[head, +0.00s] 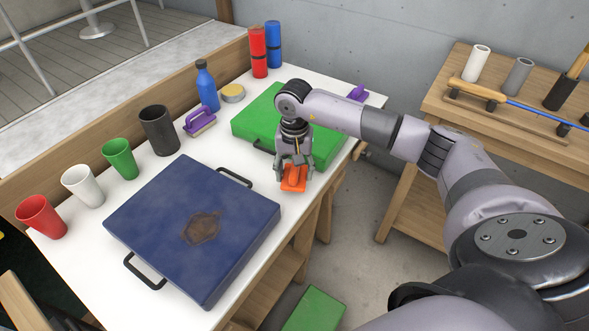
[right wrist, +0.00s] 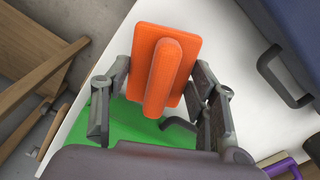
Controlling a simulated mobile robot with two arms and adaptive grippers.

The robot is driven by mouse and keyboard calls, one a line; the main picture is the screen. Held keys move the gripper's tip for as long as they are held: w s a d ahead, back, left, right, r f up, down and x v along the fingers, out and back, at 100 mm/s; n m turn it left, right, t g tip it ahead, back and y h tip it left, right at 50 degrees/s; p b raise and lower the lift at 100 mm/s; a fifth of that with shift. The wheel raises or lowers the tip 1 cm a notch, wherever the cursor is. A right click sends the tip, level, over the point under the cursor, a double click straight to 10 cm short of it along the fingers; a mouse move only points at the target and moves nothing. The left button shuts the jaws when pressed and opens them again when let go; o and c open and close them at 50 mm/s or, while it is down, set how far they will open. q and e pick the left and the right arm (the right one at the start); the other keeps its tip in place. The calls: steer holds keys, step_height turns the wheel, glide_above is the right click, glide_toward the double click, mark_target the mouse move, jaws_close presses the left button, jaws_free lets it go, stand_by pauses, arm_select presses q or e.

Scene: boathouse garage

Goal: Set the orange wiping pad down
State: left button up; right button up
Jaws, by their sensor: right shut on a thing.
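The orange wiping pad (head: 293,178) has a flat plate with a raised ridge handle. My right gripper (head: 294,165) is shut on it, near the front edge of the white table, beside the green case. In the right wrist view the orange pad (right wrist: 158,68) sits between the two fingers (right wrist: 158,90), handle towards the camera. I cannot tell whether the pad touches the tabletop. My left gripper is not in view.
On the white table (head: 90,236) lie a blue case (head: 165,215) with a brown stain and a green case (head: 255,122). A purple-handled brush (head: 200,121), a blue bottle (head: 207,88) and several cups stand along the back. Bare tabletop shows between the cases.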

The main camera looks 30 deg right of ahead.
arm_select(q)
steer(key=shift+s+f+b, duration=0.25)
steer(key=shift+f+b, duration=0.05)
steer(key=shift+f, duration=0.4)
arm_select(e)
steer(key=shift+f, duration=0.75)
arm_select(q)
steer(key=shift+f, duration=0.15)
arm_select(e)
steer(key=shift+f, duration=0.15)
arm_select(q)
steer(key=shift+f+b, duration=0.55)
steer(key=shift+b, duration=0.2)
arm_select(e)
steer(key=shift+f, duration=0.6)
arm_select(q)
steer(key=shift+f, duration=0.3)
arm_select(e)
steer(key=shift+f, duration=0.25)
steer(key=o, duration=1.1)
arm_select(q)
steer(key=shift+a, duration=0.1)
arm_select(e)
step_height(320, 180, up, 12)
